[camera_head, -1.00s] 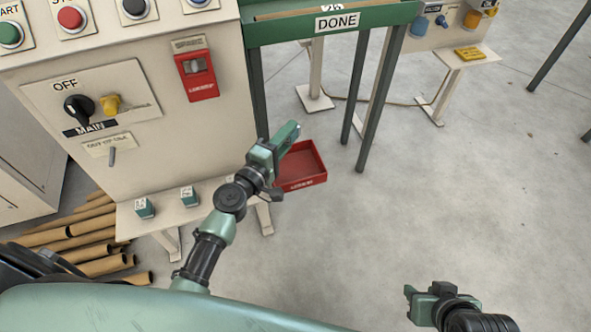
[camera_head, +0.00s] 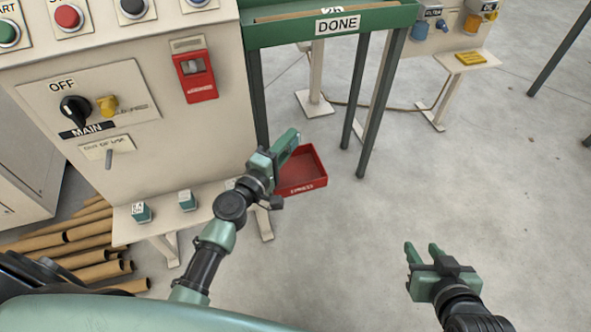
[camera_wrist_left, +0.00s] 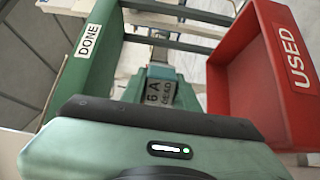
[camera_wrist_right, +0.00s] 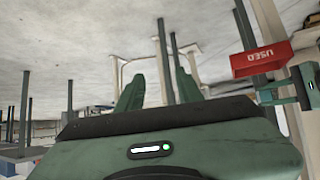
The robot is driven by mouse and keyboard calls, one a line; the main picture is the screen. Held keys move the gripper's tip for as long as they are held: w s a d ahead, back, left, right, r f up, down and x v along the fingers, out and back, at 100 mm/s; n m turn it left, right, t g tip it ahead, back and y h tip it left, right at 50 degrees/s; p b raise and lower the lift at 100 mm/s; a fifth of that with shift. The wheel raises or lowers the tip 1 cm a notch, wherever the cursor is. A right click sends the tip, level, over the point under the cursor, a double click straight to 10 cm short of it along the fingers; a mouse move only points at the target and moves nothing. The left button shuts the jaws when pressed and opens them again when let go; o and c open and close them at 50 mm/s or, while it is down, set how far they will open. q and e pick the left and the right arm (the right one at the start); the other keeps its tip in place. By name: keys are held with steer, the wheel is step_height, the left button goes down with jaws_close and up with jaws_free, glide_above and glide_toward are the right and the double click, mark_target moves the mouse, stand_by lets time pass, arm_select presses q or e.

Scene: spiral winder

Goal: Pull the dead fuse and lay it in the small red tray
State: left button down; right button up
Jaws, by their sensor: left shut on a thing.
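My left gripper (camera_head: 287,148) is shut on a small teal fuse (camera_wrist_left: 160,92) with a pale label reading 6 A; the fingers mostly hide the fuse in the head view. It is over or beside the small red tray (camera_head: 312,183), marked USED, at the foot of the green rack. The tray is at the right in the left wrist view (camera_wrist_left: 228,92), beside the fuse, and looks empty in the head view. It also shows in the right wrist view (camera_wrist_right: 262,63). My right gripper (camera_head: 424,254) is open and empty over the floor, far from the tray.
The cream cabinet has a red fuse holder (camera_head: 195,76) and a MAIN switch (camera_head: 75,110) at OFF. Two teal blocks (camera_head: 141,212) (camera_head: 187,200) stand on the low shelf. Cardboard tubes (camera_head: 85,250) lie at left. The green DONE rack (camera_head: 330,28) stands behind the tray.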

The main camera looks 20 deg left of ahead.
arm_select(q)
steer(key=c, duration=1)
jaws_free()
steer(key=shift+o, duration=0.2)
steer(key=shift+s, duration=0.1)
steer(key=shift+s+a, duration=0.1)
steer(key=shift+s, duration=0.2)
steer(key=b+v, duration=0.1)
steer(key=v, duration=0.6)
arm_select(e)
steer(key=w+a+r+t+y, duration=0.1)
steer(key=w+r+t, duration=0.2)
steer(key=w+r, duration=0.1)
steer(key=shift+a+r+t, duration=0.3)
steer(key=shift+a+r, duration=0.1)
steer(key=shift+r, duration=0.15)
